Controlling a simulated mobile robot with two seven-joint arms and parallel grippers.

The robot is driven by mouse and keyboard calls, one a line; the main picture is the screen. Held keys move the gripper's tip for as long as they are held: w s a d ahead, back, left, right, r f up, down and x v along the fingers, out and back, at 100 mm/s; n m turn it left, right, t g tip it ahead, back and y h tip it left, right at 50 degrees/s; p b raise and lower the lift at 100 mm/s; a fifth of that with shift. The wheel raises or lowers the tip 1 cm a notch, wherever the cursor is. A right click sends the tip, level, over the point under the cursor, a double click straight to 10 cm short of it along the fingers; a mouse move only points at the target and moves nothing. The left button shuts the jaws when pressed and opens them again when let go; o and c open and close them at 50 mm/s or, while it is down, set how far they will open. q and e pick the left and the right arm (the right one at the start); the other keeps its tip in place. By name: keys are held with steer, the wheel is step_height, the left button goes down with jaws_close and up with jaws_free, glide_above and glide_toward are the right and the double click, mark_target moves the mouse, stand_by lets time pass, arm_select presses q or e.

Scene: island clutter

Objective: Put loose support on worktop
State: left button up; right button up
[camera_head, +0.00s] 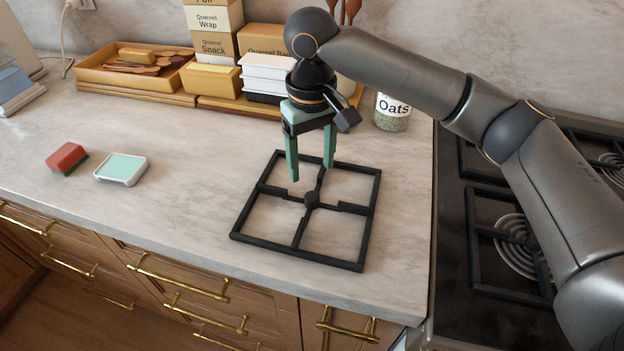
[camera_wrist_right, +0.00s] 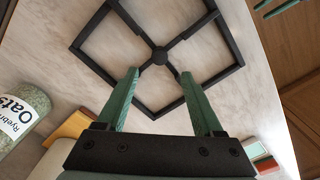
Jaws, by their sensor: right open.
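The loose support is a black square pan grate (camera_head: 311,200) with a cross and a centre hub. It lies flat on the pale stone worktop (camera_head: 190,215), left of the stove. My right gripper (camera_head: 311,172) is open, with its green fingers pointing down over the far part of the grate. In the right wrist view the grate (camera_wrist_right: 160,57) lies beyond the two open, empty fingertips (camera_wrist_right: 161,78). I cannot tell whether the fingers touch it.
The dark stove (camera_head: 455,240) with other grates is at the right. An oats jar (camera_head: 392,112), stacked boxes (camera_head: 215,45) and a wooden tray (camera_head: 130,70) line the back. A red sponge (camera_head: 66,157) and a green-topped dish (camera_head: 122,168) lie at the left. The middle-left worktop is clear.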

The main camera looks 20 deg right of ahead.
steer(key=shift+r, duration=1.9)
